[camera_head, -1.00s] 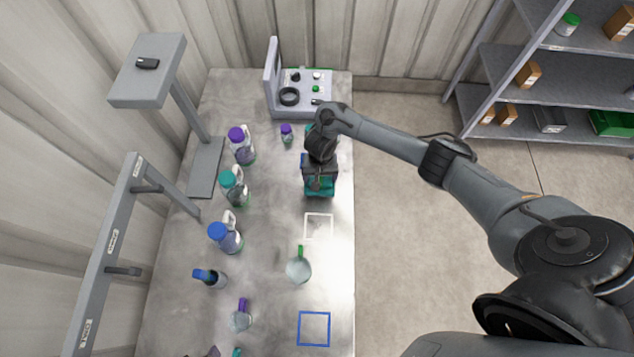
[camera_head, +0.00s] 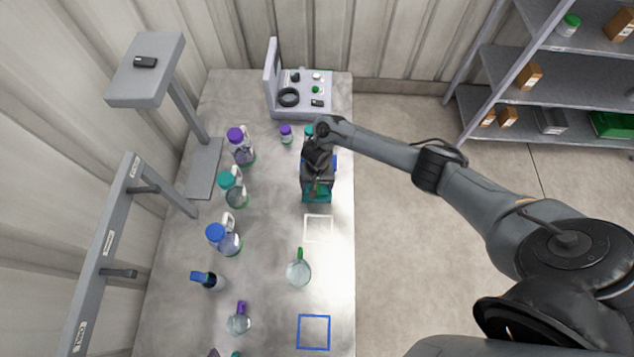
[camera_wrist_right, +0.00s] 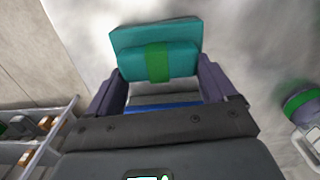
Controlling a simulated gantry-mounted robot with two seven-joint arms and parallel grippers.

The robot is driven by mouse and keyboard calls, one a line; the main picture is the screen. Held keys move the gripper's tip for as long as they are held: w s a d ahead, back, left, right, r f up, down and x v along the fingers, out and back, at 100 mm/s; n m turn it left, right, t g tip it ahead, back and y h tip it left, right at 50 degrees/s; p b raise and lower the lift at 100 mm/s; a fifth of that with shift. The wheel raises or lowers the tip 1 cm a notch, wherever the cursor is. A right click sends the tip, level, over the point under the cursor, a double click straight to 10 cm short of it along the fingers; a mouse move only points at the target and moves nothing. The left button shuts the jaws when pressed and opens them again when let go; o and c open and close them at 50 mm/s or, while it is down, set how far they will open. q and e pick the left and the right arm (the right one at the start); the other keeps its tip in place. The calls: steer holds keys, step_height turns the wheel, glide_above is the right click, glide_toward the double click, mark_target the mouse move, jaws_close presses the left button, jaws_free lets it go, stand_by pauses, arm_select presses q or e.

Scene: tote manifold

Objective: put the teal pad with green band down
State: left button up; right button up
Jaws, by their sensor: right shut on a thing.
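The teal pad with green band (camera_head: 317,195) shows just below my right gripper (camera_head: 317,184) in the head view, over the right side of the table. In the right wrist view the teal pad (camera_wrist_right: 186,62) lies between the two fingers of my right gripper (camera_wrist_right: 160,88), with its green band (camera_wrist_right: 157,62) facing the camera. The right gripper is shut on it. I cannot tell whether the pad touches the table. A white square outline (camera_head: 318,228) is on the table just in front of the pad. My left gripper is not in view.
A blue square outline (camera_head: 314,332) is nearer the front. A clear jug with green handle (camera_head: 298,272) stands between the outlines. Several bottles, such as a blue-capped one (camera_head: 226,238), line the left side. A grey control panel (camera_head: 300,95) stands at the back.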

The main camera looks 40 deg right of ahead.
steer(key=o, duration=1.2)
steer(key=shift+r, duration=0.1)
